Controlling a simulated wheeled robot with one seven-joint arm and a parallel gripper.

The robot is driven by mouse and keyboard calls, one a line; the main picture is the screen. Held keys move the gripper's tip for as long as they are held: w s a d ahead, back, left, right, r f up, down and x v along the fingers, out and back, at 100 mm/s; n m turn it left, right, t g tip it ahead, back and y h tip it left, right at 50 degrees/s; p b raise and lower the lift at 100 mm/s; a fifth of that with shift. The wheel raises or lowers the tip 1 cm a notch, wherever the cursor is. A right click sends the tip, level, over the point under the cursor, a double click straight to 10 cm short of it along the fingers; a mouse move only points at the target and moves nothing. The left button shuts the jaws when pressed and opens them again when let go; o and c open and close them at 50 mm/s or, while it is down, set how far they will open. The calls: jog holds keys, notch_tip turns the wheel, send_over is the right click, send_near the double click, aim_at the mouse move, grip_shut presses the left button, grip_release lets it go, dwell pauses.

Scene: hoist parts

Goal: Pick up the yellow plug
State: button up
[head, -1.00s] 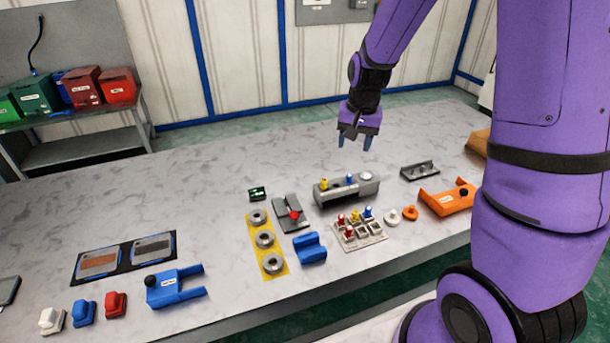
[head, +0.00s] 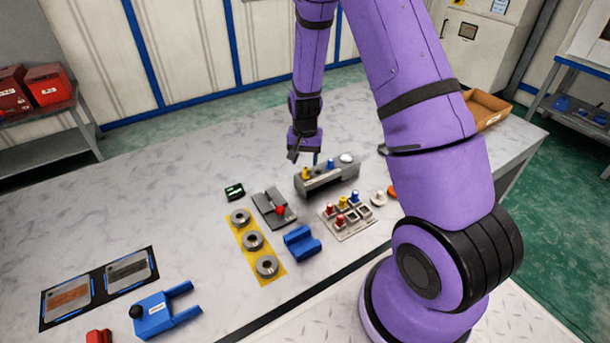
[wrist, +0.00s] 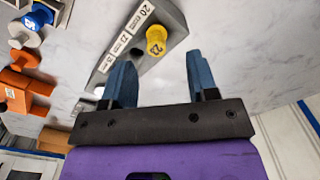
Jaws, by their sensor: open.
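A yellow plug (head: 305,173) stands upright at the left end of a grey block (head: 328,181) on the table. In the wrist view the yellow plug (wrist: 156,40) carries a dark number and sits on the labelled grey block (wrist: 172,22). My gripper (head: 308,158) is above and just behind that end of the block. In the wrist view my gripper's blue fingers (wrist: 162,78) are apart and empty, with the plug a little beyond the tips, between their lines. Another yellow plug (head: 342,202) stands in a pale tray (head: 352,234).
A blue plug (head: 330,164) and a white knob (head: 346,158) share the grey block. The tray also holds red and blue plugs. A grey fixture with a red knob (head: 280,210) and a blue cradle (head: 301,243) lie nearby.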

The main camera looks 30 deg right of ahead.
aim_at(306, 168)
jog(key=shift+s+f, duration=0.15)
jog(key=shift+f, duration=1.2)
jog(key=shift+s+f, duration=0.1)
jog(key=shift+f, duration=1.2)
jog(key=c, duration=1)
